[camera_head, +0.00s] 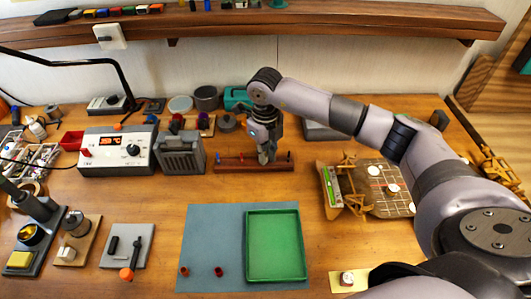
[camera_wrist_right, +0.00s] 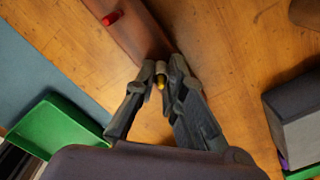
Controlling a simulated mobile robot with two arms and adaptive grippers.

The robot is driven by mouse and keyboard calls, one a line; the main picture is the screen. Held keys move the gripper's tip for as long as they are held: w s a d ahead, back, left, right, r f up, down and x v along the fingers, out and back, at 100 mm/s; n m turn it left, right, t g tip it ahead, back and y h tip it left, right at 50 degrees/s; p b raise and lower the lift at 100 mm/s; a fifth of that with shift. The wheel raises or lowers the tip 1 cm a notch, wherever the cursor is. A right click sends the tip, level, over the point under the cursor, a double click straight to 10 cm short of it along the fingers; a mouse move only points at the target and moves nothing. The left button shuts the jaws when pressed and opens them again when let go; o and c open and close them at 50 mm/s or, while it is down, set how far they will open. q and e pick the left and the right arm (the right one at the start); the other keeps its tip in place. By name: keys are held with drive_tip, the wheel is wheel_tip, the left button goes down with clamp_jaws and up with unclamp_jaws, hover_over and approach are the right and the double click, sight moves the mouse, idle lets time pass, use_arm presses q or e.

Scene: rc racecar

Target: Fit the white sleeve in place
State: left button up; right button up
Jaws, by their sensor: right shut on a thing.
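In the right wrist view my gripper (camera_wrist_right: 161,78) is shut on a small yellow-tipped piece (camera_wrist_right: 160,82) at the rack's edge; I cannot tell whether the piece is still in the rack. I cannot say for sure which thing is the white sleeve. White round pieces (camera_head: 374,170) lie on the chassis (camera_head: 378,200) at the right, and a white-topped piece (camera_head: 347,278) stands on a yellowish pad at the front. My left gripper is not in view.
A green tray (camera_head: 249,245) lies on a grey-blue mat (camera_head: 210,225) with two small dark red parts on it. A soldering station (camera_head: 118,150) and a grey box (camera_head: 181,155) stand at the left. Bare wood lies between rack and chassis.

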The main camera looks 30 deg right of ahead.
drive_tip(key=o, duration=0.7)
drive_tip(key=shift+o, duration=0.6)
drive_tip(key=o, duration=0.3)
drive_tip(key=shift+r+p, duration=2.75)
drive_tip(key=shift+r, duration=1.75)
drive_tip(key=shift+s+f, duration=0.1)
drive_tip(key=shift+f, duration=0.05)
